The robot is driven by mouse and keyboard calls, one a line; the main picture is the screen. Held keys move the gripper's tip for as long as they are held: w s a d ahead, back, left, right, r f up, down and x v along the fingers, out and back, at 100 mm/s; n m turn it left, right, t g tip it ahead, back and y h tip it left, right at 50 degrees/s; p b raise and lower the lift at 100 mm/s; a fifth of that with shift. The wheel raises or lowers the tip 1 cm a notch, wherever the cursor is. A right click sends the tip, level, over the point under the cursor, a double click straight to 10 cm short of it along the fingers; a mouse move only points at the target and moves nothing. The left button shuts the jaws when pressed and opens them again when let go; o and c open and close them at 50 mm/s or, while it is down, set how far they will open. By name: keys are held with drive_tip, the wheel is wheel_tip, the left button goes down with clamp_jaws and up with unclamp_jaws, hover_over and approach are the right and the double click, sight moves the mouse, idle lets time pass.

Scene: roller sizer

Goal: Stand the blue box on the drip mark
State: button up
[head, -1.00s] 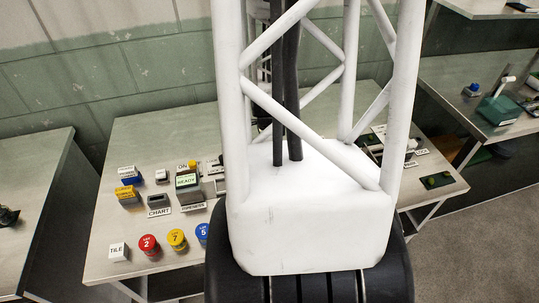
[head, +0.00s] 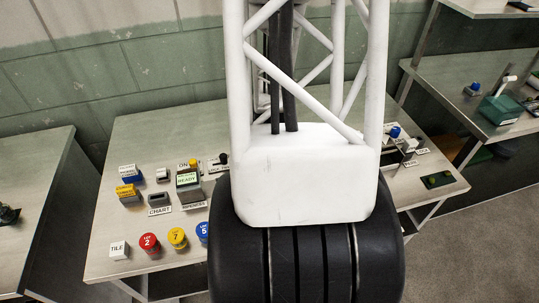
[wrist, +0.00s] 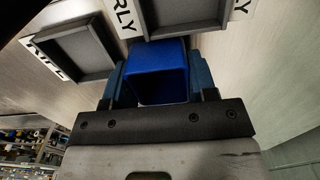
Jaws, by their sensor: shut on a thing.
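The blue box (wrist: 158,52) is between the two fingers of my gripper (wrist: 163,75) in the wrist view. The gripper is shut on it, with one dark blue finger at each side. In the head view my own arm hides the gripper and the held box. I cannot make out the drip mark in either view.
Two grey shallow trays (wrist: 72,52) (wrist: 185,14) with partly cut-off labels lie just beyond the held box. On the table (head: 135,222), red (head: 149,243), yellow (head: 177,237) and blue numbered pieces (head: 202,232) stand near a TILE block (head: 119,250).

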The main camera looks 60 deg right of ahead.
drive_tip(key=shift+f, duration=0.15)
drive_tip(key=o, duration=0.6)
drive_tip(key=shift+r, duration=6.2)
drive_tip(key=shift+o, duration=0.4)
